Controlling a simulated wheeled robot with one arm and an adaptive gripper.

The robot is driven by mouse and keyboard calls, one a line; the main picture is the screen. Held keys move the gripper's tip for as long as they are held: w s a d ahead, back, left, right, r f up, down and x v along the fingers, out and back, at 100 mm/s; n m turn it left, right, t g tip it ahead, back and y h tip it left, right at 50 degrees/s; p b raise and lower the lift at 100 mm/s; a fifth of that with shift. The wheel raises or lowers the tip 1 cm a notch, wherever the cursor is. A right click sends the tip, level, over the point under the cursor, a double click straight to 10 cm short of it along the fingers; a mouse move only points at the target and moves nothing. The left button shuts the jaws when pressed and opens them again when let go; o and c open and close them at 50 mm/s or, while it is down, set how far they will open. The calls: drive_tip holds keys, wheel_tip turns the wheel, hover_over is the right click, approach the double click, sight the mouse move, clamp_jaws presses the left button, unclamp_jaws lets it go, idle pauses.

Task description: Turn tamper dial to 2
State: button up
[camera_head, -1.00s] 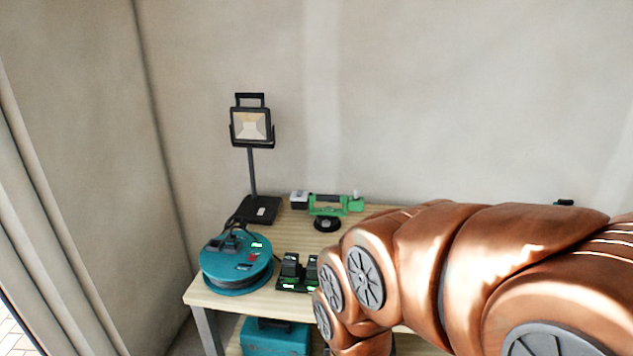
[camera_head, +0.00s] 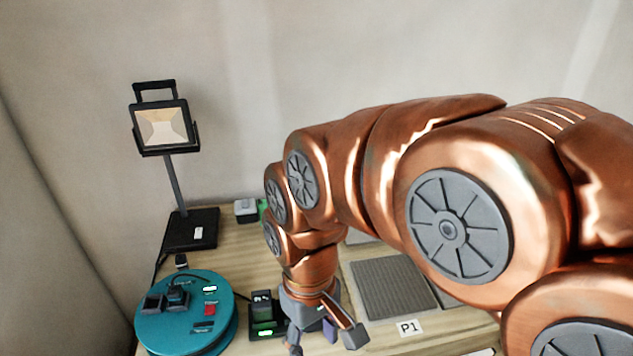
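A green tool (camera_head: 263,207), which may be the tamper, stands at the back of the bench. Only a sliver of it shows beside a small pale box (camera_head: 246,210); my arm hides the rest. No dial or dial number can be made out. My gripper (camera_head: 323,342) points down over the front of the bench, right of the black chargers. Its fingers are spread apart, and I see nothing held between them. The gripper is well in front of the green tool.
A teal cable reel (camera_head: 190,338) and a black work lamp (camera_head: 163,127) stand at left. A black charger with a battery (camera_head: 262,318) is close left of my gripper. A grey ribbed tile (camera_head: 388,286) lies at right behind a "P1" label (camera_head: 410,328).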

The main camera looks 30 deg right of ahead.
drive_tip(key=w+d+r+n+t+y+b, duration=0.1)
drive_tip(key=w+d+n, duration=0.15)
drive_tip(key=w, duration=0.65)
drive_tip(key=w+d+r+n+t+y, duration=0.1)
drive_tip(key=w+d+r, duration=0.15)
drive_tip(key=w, duration=0.75)
drive_tip(key=w+d+r+n+y+b, duration=0.1)
drive_tip(key=w+d, duration=0.2)
drive_tip(key=w, duration=0.6)
drive_tip(key=w+d+f+n+t, duration=0.15)
drive_tip(key=w+d, duration=0.25)
drive_tip(key=d, duration=0.4)
drive_tip(key=w+d+f+t+b, duration=0.1)
drive_tip(key=w+d+f, duration=0.2)
drive_tip(key=w+d, duration=0.3)
drive_tip(key=w+d+f+n+t, duration=0.1)
drive_tip(key=w+d+f, duration=0.15)
drive_tip(key=d, duration=0.65)
drive_tip(key=shift+h, duration=0.3)
drive_tip(key=shift+w+a+p+x, duration=0.15)
drive_tip(key=shift+p+x, duration=0.35)
drive_tip(key=shift+x, duration=1.3)
drive_tip(key=shift+w+a+p+x, duration=0.2)
drive_tip(key=shift+p+x, duration=0.3)
drive_tip(key=shift+x, duration=1.25)
drive_tip(key=shift+r+g, duration=0.2)
drive_tip(key=shift+g, duration=0.05)
clamp_jaws()
